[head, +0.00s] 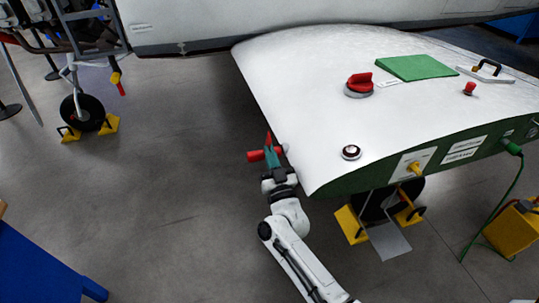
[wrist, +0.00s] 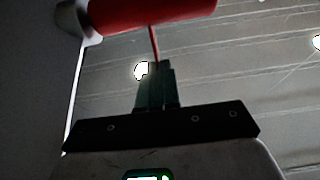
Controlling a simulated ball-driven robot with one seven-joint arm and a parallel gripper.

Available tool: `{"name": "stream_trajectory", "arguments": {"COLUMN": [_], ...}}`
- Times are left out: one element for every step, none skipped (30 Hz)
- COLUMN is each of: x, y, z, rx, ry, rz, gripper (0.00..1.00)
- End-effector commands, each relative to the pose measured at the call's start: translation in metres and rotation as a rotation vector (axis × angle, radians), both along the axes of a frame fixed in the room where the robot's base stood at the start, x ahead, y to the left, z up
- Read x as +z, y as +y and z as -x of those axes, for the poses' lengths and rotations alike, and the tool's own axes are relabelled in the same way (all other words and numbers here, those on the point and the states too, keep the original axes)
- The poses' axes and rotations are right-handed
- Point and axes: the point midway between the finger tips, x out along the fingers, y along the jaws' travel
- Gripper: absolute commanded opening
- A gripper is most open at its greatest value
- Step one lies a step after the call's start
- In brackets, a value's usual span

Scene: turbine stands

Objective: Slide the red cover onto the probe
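The red cover (wrist: 150,12) is a tube at the top of the wrist view, with a thin red strip running from it to my fingertips. A grey fitting (wrist: 75,17), seemingly the probe's base, meets the cover's left end beside the wing. How much of the probe is inside cannot be seen.
The white wing (head: 310,95) lies immediately right of my gripper. On it are a red knob (head: 359,83), a green pad (head: 415,67) and a round fitting (head: 351,152). Yellow chocks (head: 351,225) stand below it. Floor left of the gripper is clear.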

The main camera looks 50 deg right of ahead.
Motion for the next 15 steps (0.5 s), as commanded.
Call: {"name": "stream_trajectory", "arguments": {"x": [-0.0002, -0.0003, -0.0004, -0.0006, -0.0006, -0.0006, -0.0005, -0.0005, -0.0006, -0.0006, -0.0007, -0.0007, -0.0008, -0.0008, -0.0008], "y": [-0.0039, -0.0046, -0.0057, -0.0066, -0.0074, -0.0081, -0.0083, -0.0087, -0.0091, -0.0094, -0.0096, -0.0098, -0.0099, -0.0101, -0.0103], "z": [0.0029, 0.0033, 0.0041, 0.0048, 0.0053, 0.0058, 0.0059, 0.0062, 0.0066, 0.0068, 0.0069, 0.0071, 0.0073, 0.0074, 0.0077], "rx": [-0.009, -0.009, -0.010, -0.010, -0.011, -0.012, -0.013, -0.013, -0.015, -0.015, -0.016, -0.016, -0.017, -0.017, -0.018], "ry": [-0.002, -0.002, -0.001, -0.001, -0.002, -0.002, -0.002, -0.002, -0.002, -0.002, -0.002, -0.002, -0.002, -0.002, -0.003], "rz": [-0.001, -0.001, 0.000, 0.000, -0.001, -0.001, -0.001, -0.001, -0.001, -0.001, -0.001, -0.001, -0.002, -0.002, -0.002], "gripper": [0.00, 0.00, 0.00, 0.00, 0.00, 0.00, 0.00, 0.00, 0.00, 0.00, 0.00, 0.00, 0.00, 0.00, 0.05]}}
